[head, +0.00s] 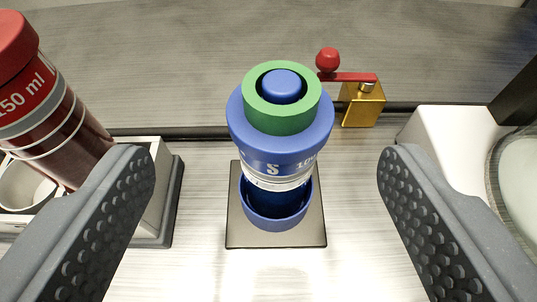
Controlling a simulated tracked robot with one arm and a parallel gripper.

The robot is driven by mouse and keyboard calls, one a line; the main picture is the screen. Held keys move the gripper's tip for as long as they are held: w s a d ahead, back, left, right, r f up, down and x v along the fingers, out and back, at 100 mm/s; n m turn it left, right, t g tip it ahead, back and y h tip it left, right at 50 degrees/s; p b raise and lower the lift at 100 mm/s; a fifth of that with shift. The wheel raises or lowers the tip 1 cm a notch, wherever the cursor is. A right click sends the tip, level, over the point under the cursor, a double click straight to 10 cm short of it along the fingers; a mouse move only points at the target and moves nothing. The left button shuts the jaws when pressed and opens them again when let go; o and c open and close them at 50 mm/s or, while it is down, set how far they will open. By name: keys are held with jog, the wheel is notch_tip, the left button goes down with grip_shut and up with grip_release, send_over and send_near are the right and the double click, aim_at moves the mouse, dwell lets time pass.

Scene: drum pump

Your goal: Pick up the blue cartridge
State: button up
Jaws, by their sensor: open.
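The blue cartridge (275,145) stands near the middle of the view. It has a green ring (282,97) around a blue knob on top and a clear section lower down. Its lower end sits in a round blue holder (274,215) on a dark square plate (238,238). My gripper (265,165) is open, with one grey studded finger to the left of the cartridge and the other to its right. Both fingers are well apart from it and nearer to the camera.
A red cartridge (50,100) marked 150 ml leans at the left above a white holder (152,190). Behind the blue cartridge is a brass block (362,105) with a red crank (340,75). A white block (450,140) and a round glassy vessel (518,175) stand at the right.

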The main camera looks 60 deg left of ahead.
aim_at(266, 116)
jog(key=x, duration=0.4)
jog(key=shift+w+a+b, duration=0.15)
jog(key=shift+a+b, duration=0.1)
jog(key=shift+b, duration=0.1)
jog(key=shift+w+d+b+x, duration=0.1)
jog(key=shift+b+x, duration=0.25)
jog(key=shift+x, duration=0.95)
jog(key=shift+w+d+b+x, duration=0.1)
jog(key=shift+b+x, duration=0.25)
jog(key=shift+x, duration=0.9)
jog(key=shift+f, duration=0.15)
jog(key=c, duration=1.3)
